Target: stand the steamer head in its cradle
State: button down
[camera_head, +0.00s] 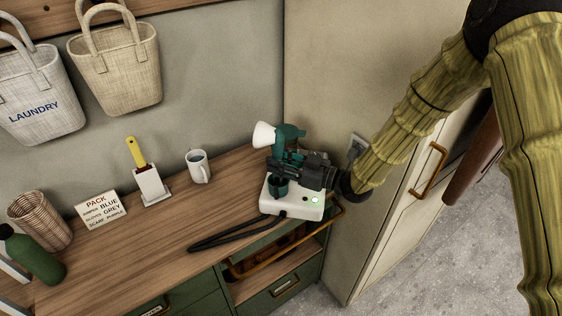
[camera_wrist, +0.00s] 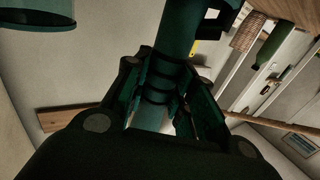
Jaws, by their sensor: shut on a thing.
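The steamer head is teal with a white cone nozzle (camera_head: 264,135) that points left. My gripper (camera_head: 287,161) is shut on its handle. In the wrist view the teal handle (camera_wrist: 176,35) runs between the two dark fingers (camera_wrist: 162,80). The white steamer base (camera_head: 296,206) stands at the right end of the wooden bench, with a green light on top. A dark teal cup, the cradle (camera_head: 278,187), rises from the base below my gripper. The fingers hide the handle's lower end, so I cannot tell whether it is inside the cradle.
A black hose (camera_head: 232,233) lies on the bench left of the base. A white mug (camera_head: 198,167), a holder (camera_head: 151,187) with a yellow-handled tool, a sign (camera_head: 101,209), a wicker basket (camera_head: 40,221) and a green bottle (camera_head: 33,257) stand further left. A tall cabinet (camera_head: 390,170) borders the right.

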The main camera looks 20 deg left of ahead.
jog(key=c, duration=1.1)
grip_release()
jog(key=shift+d, duration=0.1)
